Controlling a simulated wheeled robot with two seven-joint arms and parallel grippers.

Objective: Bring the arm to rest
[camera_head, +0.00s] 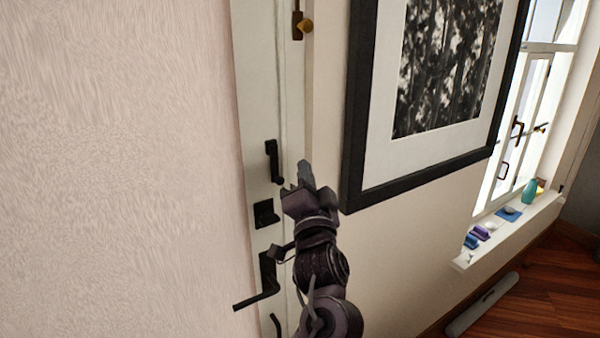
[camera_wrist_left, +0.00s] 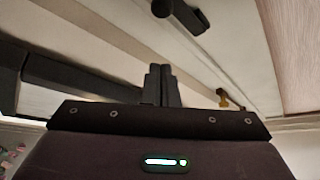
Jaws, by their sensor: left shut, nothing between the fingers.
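My left gripper (camera_head: 305,175) is raised in front of the white door edge (camera_head: 270,90) in the head view, its arm coming up from the bottom. Its fingers are together with nothing between them. In the left wrist view the two dark fingertips (camera_wrist_left: 161,84) stand side by side, touching. The gripper appears close to the black door handle (camera_head: 272,162), just right of it in the picture; I cannot tell the exact gap. My right gripper is not in view.
A black lever handle (camera_head: 266,278) and a lock plate (camera_head: 265,213) are on the door below. A black-framed picture (camera_head: 355,130) hangs to the right. Farther right is a window sill (camera_head: 500,240) with small objects, including a teal bottle (camera_head: 529,191). Wooden floor (camera_head: 540,300) is at lower right.

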